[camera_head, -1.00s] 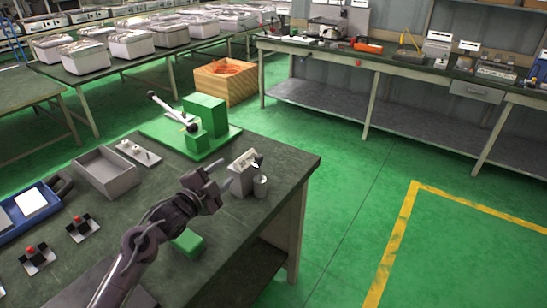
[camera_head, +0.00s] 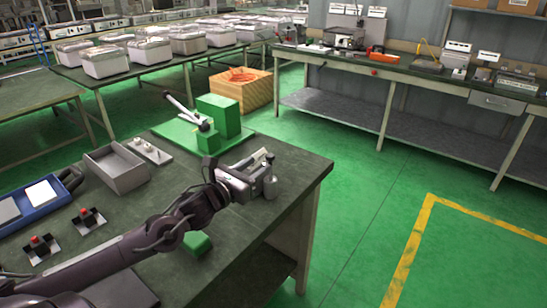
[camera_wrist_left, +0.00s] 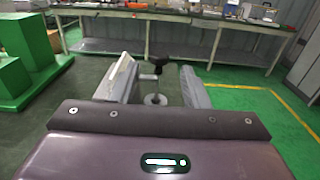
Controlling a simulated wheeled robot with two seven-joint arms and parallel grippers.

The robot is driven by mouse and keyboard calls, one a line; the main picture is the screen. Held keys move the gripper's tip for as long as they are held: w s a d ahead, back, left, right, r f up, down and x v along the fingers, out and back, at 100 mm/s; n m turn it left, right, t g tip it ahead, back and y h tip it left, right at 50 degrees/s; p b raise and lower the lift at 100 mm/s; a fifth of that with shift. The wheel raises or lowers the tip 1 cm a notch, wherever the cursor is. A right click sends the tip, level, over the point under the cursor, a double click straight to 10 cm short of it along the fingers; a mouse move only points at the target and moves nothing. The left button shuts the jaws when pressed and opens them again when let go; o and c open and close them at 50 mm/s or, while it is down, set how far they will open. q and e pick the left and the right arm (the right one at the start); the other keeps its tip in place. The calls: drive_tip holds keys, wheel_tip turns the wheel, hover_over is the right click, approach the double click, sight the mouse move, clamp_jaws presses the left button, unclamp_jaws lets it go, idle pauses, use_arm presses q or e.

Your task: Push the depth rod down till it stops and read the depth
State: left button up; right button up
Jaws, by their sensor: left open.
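The depth rod shows in the left wrist view as a dark-capped upright rod (camera_wrist_left: 156,66) with a round metal foot (camera_wrist_left: 155,99). In the head view a small grey metal cup (camera_head: 271,187) stands near the table's right edge. A pale block (camera_head: 259,157) is beside it, mostly hidden by my gripper. My left gripper (camera_head: 262,175) is open at this spot. In the left wrist view its two fingers (camera_wrist_left: 157,82) stand apart on either side of the rod, with no clear contact. My right gripper is not in view.
A green stand with a lever (camera_head: 213,127) is behind, left of my gripper. A green block (camera_head: 197,243) is beneath my arm. A grey tray (camera_head: 118,170), a blue tray (camera_head: 45,212) and red-button switches (camera_head: 90,217) are at left. The table's edge drops off at right.

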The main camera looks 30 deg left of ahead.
sight(270, 155)
use_arm(q)
drive_tip(key=shift+w+d, duration=0.15)
drive_tip(key=shift+w, duration=1.55)
drive_tip(key=shift+w+d, duration=0.1)
drive_tip(key=shift+w, duration=1.55)
clamp_jaws()
